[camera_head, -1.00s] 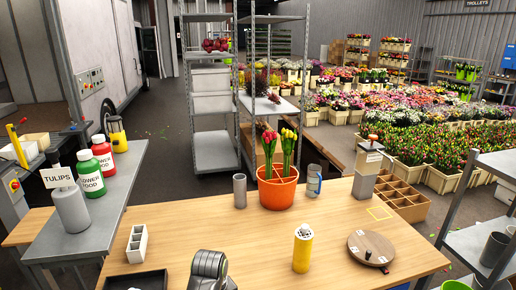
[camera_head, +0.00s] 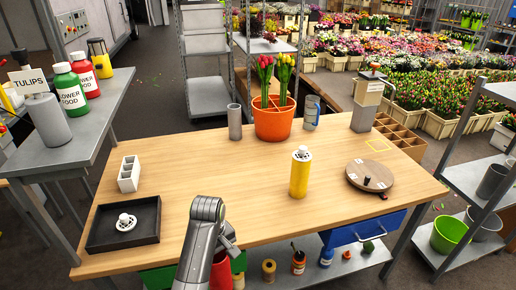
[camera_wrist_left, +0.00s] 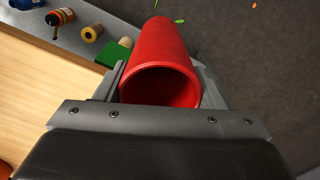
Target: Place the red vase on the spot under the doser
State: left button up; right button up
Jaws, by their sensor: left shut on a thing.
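The red vase (camera_wrist_left: 160,50) is a plain open cylinder, held between the fingers of my left gripper (camera_wrist_left: 163,88) in the left wrist view, its open rim facing the camera. In the head view the red vase (camera_head: 221,270) shows partly behind my left arm, past the table's front edge and apart from the tabletop. The doser (camera_head: 367,102), a grey dispenser with a label, stands at the table's back right. A yellow square outline (camera_head: 377,145) marks a bare spot on the table just in front of it. My right gripper is not in view.
A yellow bottle (camera_head: 300,173) and a round wooden turntable (camera_head: 369,176) stand on the table. An orange pot of tulips (camera_head: 273,122) and a grey cylinder (camera_head: 234,122) stand at the back. A black tray (camera_head: 146,236) lies left.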

aim_at(378, 145)
jog(key=l, duration=0.65)
jog(key=i+l, duration=0.1)
jog(key=l, duration=0.5)
